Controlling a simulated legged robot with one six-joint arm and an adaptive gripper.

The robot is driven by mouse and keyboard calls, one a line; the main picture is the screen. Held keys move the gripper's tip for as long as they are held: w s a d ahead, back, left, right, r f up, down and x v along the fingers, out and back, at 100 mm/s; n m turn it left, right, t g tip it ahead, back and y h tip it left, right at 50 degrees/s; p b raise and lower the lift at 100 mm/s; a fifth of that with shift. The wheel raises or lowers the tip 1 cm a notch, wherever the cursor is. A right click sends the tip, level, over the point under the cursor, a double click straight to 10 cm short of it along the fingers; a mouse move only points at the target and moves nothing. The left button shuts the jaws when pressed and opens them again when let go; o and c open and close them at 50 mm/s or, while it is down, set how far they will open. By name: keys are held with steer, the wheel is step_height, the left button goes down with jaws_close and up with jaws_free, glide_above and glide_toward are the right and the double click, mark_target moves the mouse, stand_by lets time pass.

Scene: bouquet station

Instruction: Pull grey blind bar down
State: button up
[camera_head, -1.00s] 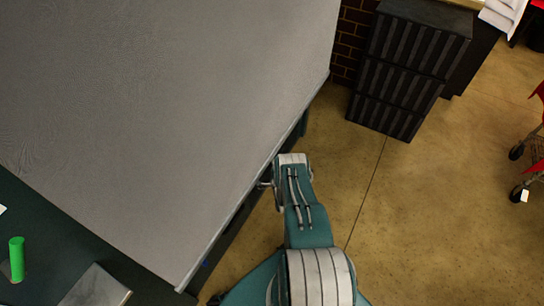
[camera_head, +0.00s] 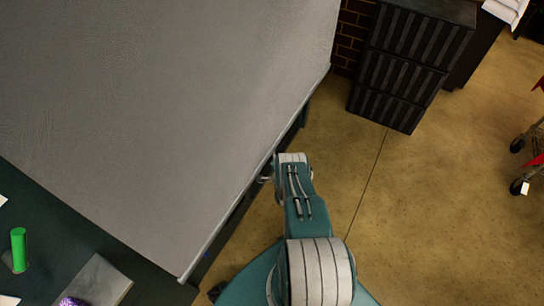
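A large grey blind (camera_head: 160,110) fills the upper left of the head view. The grey blind bar (camera_head: 228,213) runs along its lower right edge, from near the lower middle up to the dark brick wall. My teal and white arm reaches up from the bottom. My gripper (camera_head: 265,179) is at the bar's edge, near the middle of its length. The gripper is small and mostly hidden behind my wrist, so its fingers and any hold on the bar cannot be made out.
A dark counter (camera_head: 60,225) lies at lower left with a green cylinder (camera_head: 18,250), a grey slab (camera_head: 100,280) and a purple item (camera_head: 70,301). A black ribbed cabinet (camera_head: 400,75) stands at upper right. A cart (camera_head: 530,165) is at the right edge. Brown floor is clear between.

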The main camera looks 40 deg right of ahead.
steer(key=v, duration=1.2)
steer(key=shift+f, duration=0.15)
